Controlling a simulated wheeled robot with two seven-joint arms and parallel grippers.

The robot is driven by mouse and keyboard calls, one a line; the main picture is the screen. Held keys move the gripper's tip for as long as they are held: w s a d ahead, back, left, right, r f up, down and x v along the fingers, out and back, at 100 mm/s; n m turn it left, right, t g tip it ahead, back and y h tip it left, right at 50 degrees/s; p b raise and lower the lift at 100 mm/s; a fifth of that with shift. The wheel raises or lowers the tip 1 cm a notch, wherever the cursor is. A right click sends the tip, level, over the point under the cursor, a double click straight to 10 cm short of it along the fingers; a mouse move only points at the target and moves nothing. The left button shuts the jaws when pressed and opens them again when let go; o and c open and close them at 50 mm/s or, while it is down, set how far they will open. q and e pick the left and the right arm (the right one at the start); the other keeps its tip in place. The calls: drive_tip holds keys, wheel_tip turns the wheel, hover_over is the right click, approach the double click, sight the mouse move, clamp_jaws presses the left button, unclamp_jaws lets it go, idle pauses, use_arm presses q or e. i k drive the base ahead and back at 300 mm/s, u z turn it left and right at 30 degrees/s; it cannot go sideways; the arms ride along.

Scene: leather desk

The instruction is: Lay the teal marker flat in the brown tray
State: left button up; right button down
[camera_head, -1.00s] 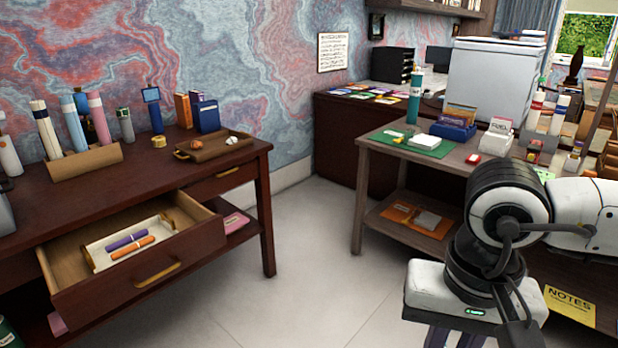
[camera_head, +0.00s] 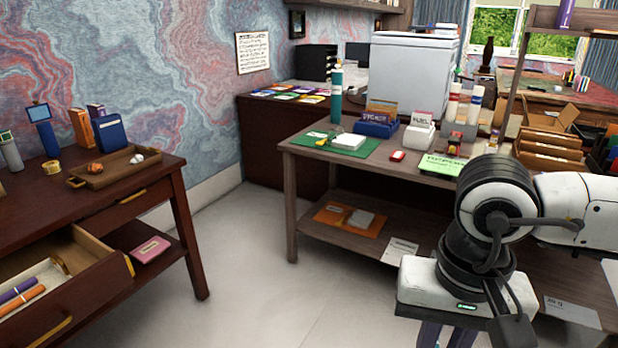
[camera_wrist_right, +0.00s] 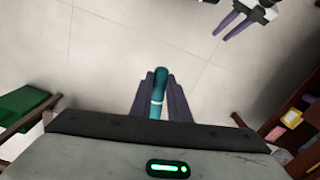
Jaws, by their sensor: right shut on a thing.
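The teal marker (camera_wrist_right: 158,92), with a pale band, is between the fingers of my right gripper (camera_wrist_right: 160,98) in the right wrist view. That gripper is shut on it, above the bare floor. In the head view only the tops of my right gripper's fingers show at the bottom edge, and the marker is out of view. The brown tray (camera_head: 118,168) lies on the dark desk at left, away from the gripper. It holds a small orange item and a small white item. My left gripper (camera_wrist_right: 232,27) shows in the right wrist view, its fingers apart and empty.
An open drawer (camera_head: 75,285) with a purple and an orange marker juts from the dark desk (camera_head: 40,220). A grey-brown desk (camera_head: 300,150) at right carries a teal cylinder (camera_head: 335,95), a green mat and card holders. Clear floor (camera_head: 250,290) lies between the desks.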

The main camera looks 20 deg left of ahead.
sight(118, 169)
drive_tip(key=u, duration=0.2)
drive_tip(key=i, duration=2.05)
drive_tip(key=u, duration=0.85)
drive_tip(key=i, duration=1.45)
drive_tip(key=u, duration=2)
drive_tip(key=i, duration=0.75)
drive_tip(key=u, duration=0.65)
